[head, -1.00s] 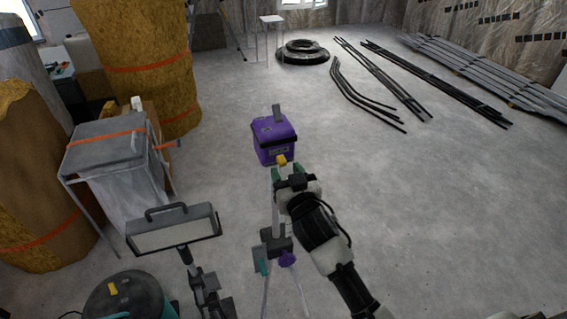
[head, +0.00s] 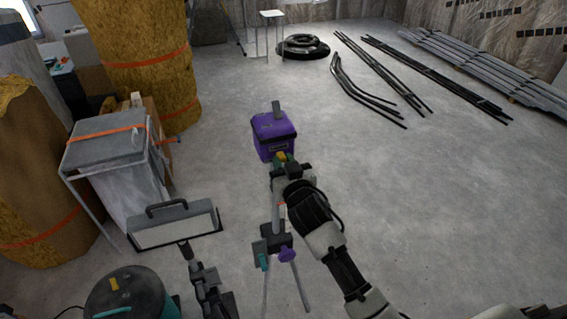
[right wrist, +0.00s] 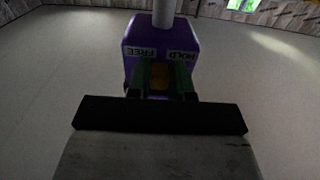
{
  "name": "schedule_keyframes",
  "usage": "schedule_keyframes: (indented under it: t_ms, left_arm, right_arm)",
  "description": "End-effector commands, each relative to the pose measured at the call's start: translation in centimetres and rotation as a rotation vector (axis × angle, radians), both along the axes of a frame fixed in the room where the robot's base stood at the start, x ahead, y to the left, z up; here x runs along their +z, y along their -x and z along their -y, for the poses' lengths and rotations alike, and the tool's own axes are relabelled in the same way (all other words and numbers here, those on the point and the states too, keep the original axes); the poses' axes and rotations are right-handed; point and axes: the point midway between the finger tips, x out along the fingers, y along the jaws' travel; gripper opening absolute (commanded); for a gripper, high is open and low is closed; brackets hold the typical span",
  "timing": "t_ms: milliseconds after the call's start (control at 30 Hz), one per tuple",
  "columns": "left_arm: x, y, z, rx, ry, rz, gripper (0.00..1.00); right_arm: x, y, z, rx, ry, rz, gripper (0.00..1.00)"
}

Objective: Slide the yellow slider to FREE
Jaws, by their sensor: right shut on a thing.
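The purple housing (head: 274,137) stands at the centre of the head view, and it also shows in the right wrist view (right wrist: 160,38). Its face there carries the upside-down labels FREE (right wrist: 142,52) at left and HOLD (right wrist: 182,55) at right. The yellow slider (right wrist: 160,84) is between my green fingers, below the gap between the labels; its exact setting is hard to tell. My right gripper (right wrist: 160,76) is shut on the slider. In the head view my right gripper (head: 283,160) is at the housing's near side and hides its lower edge.
A grey pole with a purple knob (head: 286,255) stands below the housing. A lamp-like panel (head: 175,226) stands to the left, beside a grey wrapped stack (head: 110,160). Dark pipes (head: 385,75) lie at the back right. Open floor extends to the right.

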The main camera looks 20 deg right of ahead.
Motion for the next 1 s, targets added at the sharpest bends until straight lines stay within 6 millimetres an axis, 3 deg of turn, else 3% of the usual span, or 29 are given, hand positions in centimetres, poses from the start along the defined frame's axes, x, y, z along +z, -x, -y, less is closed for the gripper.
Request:
schedule_keyframes:
  t_ms: [300, 533, 567, 700, 1000]
  left_arm:
    - [0.8, 0.0, 0.0, 0.000, 0.000, -0.001, 0.00]
    - [0.7, 0.0, 0.0, 0.000, 0.000, -0.001, 0.00]
    - [0.7, 0.0, 0.0, 0.000, 0.000, -0.001, 0.00]
    - [0.7, 0.0, 0.0, 0.000, 0.000, 0.000, 0.00]
    - [0.7, 0.0, 0.0, 0.000, 0.000, 0.000, 0.00]
  right_arm:
    - [0.1, -0.1, 2.6, -0.001, 0.002, -0.002, 0.00]
    - [0.0, -0.1, 2.7, -0.003, 0.001, -0.001, 0.00]
    - [0.0, -0.1, 2.7, -0.003, 0.001, -0.001, 0.22]
    - [0.0, -0.1, 2.7, -0.002, 0.001, -0.001, 0.44]
    - [0.0, 0.0, 2.6, 0.000, 0.000, 0.000, 0.47]
